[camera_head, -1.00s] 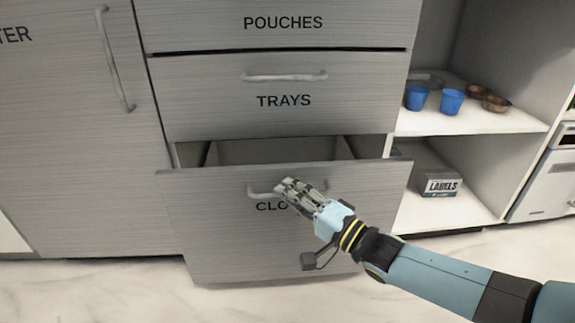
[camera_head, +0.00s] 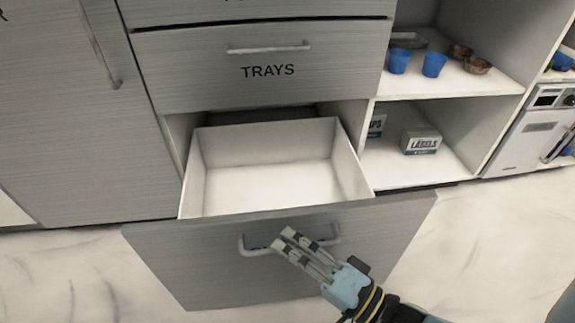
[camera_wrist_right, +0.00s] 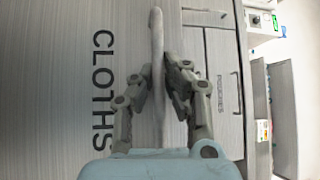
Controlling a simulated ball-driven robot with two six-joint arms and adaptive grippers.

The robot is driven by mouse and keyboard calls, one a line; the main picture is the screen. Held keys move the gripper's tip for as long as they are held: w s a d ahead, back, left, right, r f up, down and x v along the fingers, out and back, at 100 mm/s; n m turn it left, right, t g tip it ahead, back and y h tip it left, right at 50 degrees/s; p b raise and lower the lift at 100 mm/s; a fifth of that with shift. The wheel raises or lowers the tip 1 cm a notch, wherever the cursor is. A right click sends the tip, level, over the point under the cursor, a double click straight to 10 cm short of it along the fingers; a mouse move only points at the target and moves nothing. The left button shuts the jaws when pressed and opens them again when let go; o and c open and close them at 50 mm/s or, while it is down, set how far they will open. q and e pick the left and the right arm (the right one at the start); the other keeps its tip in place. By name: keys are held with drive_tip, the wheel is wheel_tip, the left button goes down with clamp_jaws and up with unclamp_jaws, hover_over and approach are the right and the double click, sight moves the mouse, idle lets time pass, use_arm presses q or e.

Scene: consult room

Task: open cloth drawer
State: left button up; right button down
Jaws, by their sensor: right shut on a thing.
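The cloth drawer (camera_head: 275,278) is the bottom drawer and stands far out of the cabinet. Its white inside (camera_head: 265,185) shows and looks empty. My right gripper (camera_head: 285,243) is at the drawer's bar handle (camera_head: 247,246) and is shut on it. In the right wrist view, the fingers (camera_wrist_right: 168,80) close on both sides of the handle (camera_wrist_right: 156,50), beside the word CLOTHS (camera_wrist_right: 103,90) on the drawer front. The label is hidden in the head view. My left gripper is not in view.
The trays drawer (camera_head: 260,75) above is shut. Open shelves on the right hold blue cups (camera_head: 434,65), brown bowls (camera_head: 477,66) and a labels box (camera_head: 421,142). A white appliance (camera_head: 530,130) stands at far right. The pale floor (camera_head: 480,260) is clear.

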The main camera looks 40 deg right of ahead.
drive_tip(key=shift+s+a+f, duration=0.15)
drive_tip(key=shift+s+f, duration=0.15)
drive_tip(key=shift+s, duration=0.15)
drive_tip(key=c, duration=1.5)
unclamp_jaws()
drive_tip(key=shift+o, duration=0.6)
drive_tip(key=shift+w+r, duration=0.1)
drive_tip(key=shift+r, duration=0.05)
drive_tip(key=v, duration=1.2)
